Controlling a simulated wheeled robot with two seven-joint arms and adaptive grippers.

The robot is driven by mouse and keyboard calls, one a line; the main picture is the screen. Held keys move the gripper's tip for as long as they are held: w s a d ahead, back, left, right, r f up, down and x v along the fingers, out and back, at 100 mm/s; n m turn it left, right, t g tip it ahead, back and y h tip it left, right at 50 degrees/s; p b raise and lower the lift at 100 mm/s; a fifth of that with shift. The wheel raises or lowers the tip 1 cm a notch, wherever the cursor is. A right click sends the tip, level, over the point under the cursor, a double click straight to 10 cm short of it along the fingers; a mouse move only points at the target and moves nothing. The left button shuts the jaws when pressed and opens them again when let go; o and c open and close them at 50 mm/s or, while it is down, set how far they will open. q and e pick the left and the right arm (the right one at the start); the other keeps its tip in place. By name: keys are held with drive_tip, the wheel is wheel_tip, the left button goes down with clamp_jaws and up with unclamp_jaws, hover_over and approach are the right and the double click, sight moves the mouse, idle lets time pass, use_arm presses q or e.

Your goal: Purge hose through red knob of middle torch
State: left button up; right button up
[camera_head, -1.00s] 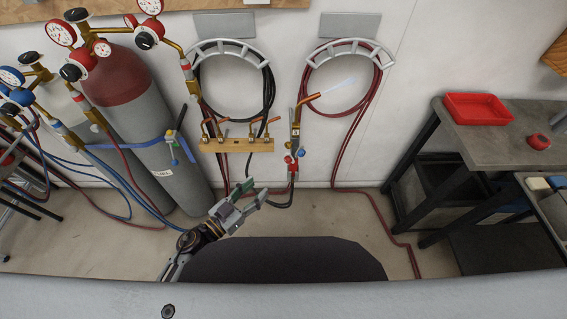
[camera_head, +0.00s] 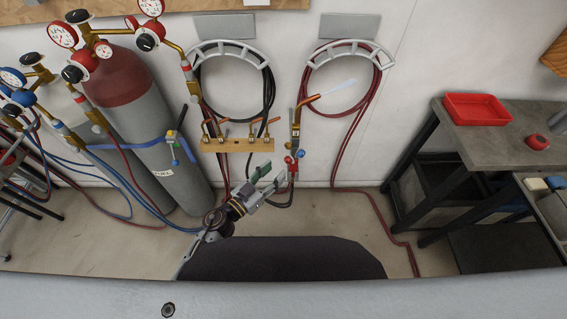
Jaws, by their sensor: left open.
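My right gripper is out of view.
A red hose coil (camera_head: 366,104) and a black hose coil (camera_head: 268,96) hang on the wall. Gas cylinders (camera_head: 176,185) with gauges stand at left. A grey bench (camera_head: 505,150) with a red tray (camera_head: 477,109) stands at right. Hoses run along the floor.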

sight(286, 161)
use_arm(q)
drive_tip(key=shift+x, duration=2.8)
clamp_jaws()
